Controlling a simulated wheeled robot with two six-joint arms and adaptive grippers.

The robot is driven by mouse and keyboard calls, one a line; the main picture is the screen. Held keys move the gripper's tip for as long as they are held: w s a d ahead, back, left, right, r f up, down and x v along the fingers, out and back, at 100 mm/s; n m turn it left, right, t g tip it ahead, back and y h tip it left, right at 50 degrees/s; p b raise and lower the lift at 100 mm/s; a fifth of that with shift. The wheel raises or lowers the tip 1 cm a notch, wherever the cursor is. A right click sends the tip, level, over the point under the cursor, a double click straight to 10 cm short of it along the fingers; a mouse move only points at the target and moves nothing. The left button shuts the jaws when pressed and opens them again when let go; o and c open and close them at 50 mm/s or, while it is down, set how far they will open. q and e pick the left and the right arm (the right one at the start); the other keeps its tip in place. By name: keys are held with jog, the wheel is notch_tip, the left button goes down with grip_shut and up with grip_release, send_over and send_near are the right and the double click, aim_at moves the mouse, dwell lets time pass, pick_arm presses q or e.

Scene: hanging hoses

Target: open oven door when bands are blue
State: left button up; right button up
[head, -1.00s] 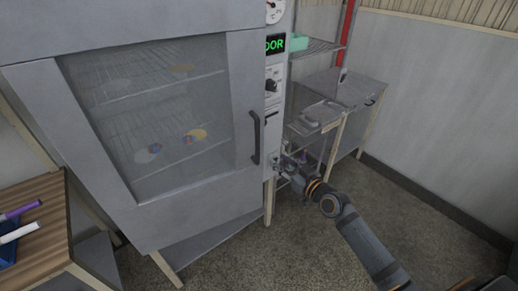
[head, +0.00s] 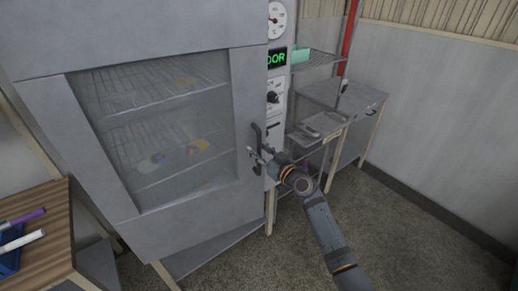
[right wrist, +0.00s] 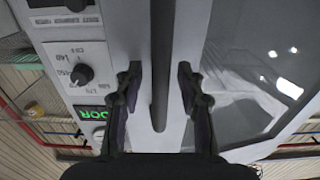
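The grey oven door (head: 215,200) is shut, with a large window (head: 150,130). A dark vertical handle (head: 256,137) is at its right edge. My right gripper (head: 258,153) is at the handle's lower part. In the right wrist view the handle (right wrist: 160,60) runs between the two fingers of my open right gripper (right wrist: 158,82), with a gap on each side. My left gripper is not in view.
A green-lit display (head: 276,58), a dial gauge (head: 277,19) and a knob (head: 273,97) are right of the door. A metal side table (head: 365,100) stands further right. A wooden table (head: 45,215) with pens is at left. Floor in front is clear.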

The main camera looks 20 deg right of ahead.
jog(key=shift+c, duration=0.2)
grip_shut()
dwell(0.6)
